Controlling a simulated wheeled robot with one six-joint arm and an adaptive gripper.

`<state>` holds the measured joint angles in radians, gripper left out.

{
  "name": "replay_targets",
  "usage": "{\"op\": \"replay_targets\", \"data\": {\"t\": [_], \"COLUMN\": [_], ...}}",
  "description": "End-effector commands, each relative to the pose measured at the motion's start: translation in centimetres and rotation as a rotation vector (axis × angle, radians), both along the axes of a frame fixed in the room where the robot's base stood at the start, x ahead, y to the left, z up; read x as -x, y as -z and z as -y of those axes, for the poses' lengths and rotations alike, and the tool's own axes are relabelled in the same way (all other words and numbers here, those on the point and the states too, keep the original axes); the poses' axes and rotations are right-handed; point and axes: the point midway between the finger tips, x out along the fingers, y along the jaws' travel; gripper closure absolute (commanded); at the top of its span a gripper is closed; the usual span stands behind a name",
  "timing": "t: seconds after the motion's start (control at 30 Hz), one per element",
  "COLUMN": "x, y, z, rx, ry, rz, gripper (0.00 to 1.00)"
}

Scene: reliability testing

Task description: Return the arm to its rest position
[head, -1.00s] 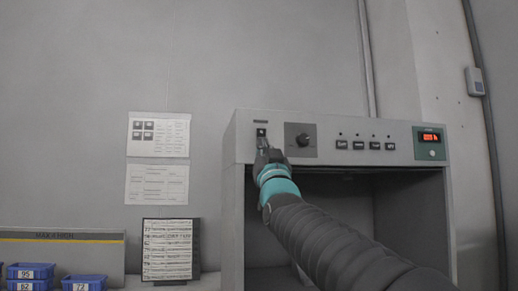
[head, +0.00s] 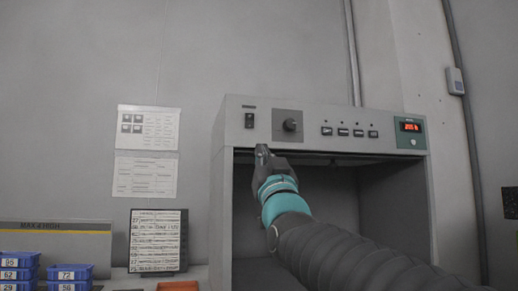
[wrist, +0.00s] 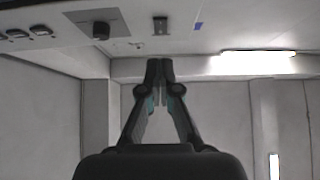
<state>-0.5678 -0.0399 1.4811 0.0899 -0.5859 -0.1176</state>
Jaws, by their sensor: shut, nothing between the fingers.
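My gripper (head: 262,152) is shut and empty, in front of the grey box-shaped machine (head: 219,205), just below its rocker switch (head: 249,120). The gripper and the switch look apart in the head view. In the wrist view my gripper (wrist: 160,64) has its fingertips together, and the switch (wrist: 160,25) shows beyond them on the panel. My arm, with a teal band and a dark ribbed sleeve, reaches in from the lower right and hides part of the machine's open bay.
The panel carries a knob (head: 290,125), several buttons and a red lit display (head: 411,127). A framed list (head: 158,241), an orange tray (head: 178,286) and blue bins (head: 70,272) stand at the lower left. Two sheets hang on the wall. A dark object (head: 510,203) shows at the right edge.

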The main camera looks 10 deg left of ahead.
Motion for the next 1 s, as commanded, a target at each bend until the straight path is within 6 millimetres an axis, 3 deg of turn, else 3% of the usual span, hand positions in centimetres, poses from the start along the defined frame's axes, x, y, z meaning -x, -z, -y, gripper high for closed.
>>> {"op": "replay_targets", "data": {"t": [0.77,0.87,0.97,1.0], "x": [0.4,-0.3,-2.0,-2.7], "y": [1.0,2.4,6.8,9.2], "z": [-0.1,-0.7,-2.1,-2.7], "rx": [0.006,0.042,0.127,0.167], "ry": [-0.008,-0.020,-0.036,-0.043], "rz": [-0.015,-0.079,-0.223,-0.289], "gripper": [1.00,1.00,1.00,1.00]}}
